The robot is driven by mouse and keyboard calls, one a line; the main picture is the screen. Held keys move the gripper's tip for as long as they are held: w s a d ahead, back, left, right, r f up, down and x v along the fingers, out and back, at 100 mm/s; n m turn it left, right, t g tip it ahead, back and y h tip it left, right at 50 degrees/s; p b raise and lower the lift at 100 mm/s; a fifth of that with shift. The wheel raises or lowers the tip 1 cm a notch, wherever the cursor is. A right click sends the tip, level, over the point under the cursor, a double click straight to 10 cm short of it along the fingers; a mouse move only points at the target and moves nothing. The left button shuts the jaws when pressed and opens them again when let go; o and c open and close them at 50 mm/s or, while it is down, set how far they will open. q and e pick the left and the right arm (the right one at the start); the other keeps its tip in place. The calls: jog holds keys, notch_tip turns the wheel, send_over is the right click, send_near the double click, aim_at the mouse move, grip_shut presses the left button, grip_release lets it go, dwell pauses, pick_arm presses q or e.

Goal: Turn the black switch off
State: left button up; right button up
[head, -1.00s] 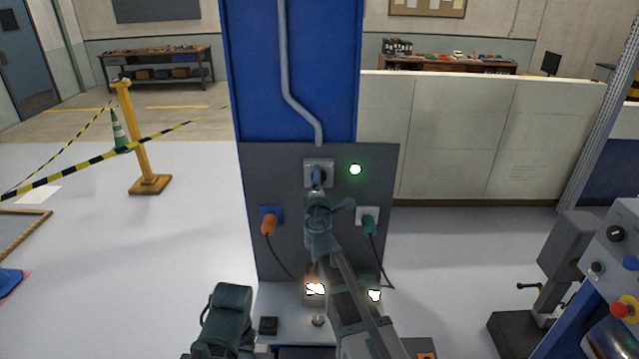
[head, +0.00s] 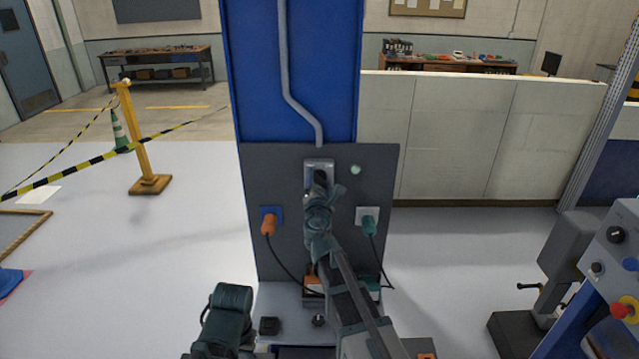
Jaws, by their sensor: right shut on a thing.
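The switch is a grey box (head: 312,167) high on the dark grey panel, with a black lever mostly hidden by my gripper. My right gripper (head: 320,183) is at the front of this box, shut on the black switch; its fingertips are hard to make out. The round indicator lamp (head: 355,170) right of the switch is unlit. Part of my left arm shows at the lower left, but its gripper cannot be seen.
An orange plug (head: 268,226) in a blue socket and a green plug (head: 369,226) in a pale socket flank my right arm, with black cables hanging down. An orange lamp unit (head: 312,284) below is unlit. A control machine (head: 609,262) stands at right.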

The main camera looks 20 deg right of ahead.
dwell(0.4)
jog(key=o, duration=1.3)
